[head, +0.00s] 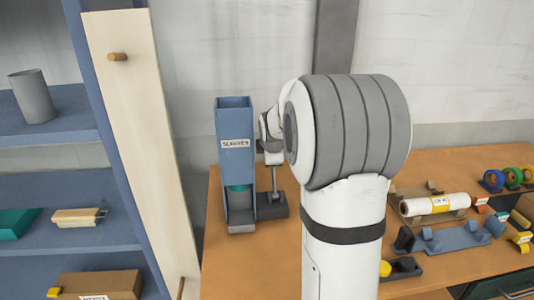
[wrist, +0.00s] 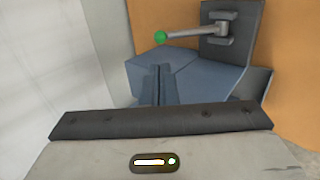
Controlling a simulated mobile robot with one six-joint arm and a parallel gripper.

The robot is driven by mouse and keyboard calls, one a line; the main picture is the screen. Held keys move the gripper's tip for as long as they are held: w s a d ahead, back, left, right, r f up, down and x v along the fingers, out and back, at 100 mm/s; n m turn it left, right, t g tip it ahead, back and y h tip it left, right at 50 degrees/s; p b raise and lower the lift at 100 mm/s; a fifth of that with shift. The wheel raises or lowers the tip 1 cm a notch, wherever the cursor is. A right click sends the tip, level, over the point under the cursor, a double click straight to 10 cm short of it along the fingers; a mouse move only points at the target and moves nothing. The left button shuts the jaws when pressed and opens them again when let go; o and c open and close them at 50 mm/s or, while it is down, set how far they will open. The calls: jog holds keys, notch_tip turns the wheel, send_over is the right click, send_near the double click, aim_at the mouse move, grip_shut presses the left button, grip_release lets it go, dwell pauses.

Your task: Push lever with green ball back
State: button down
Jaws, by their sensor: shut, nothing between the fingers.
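In the wrist view, a green ball (wrist: 160,37) sits on the end of a grey lever rod (wrist: 195,32), which runs right to a dark grey bracket (wrist: 222,28). My gripper (wrist: 158,70) is shut and empty, its fingertips just below the ball in the picture; a small gap shows between them. In the head view my gripper (head: 271,153) is beside a tall blue holder (head: 233,125), partly hidden by my arm. I cannot make out the green ball in the head view.
The blue holder has a label and a green cylinder (head: 240,196) low inside. A dark base block (head: 272,207) stands beside it on the wooden table (head: 260,265). A white roll (head: 434,205) and several tape rolls lie at the right. A blue shelf (head: 60,187) and pale board (head: 145,140) stand left.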

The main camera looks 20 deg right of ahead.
send_over(274, 180)
jog(key=w+a, duration=0.1)
notch_tip(274, 180, down, 5)
jog(key=shift+w+a+r+p, duration=0.1)
jog(key=shift+a+r+p, duration=0.05)
jog(key=shift+p, duration=0.15)
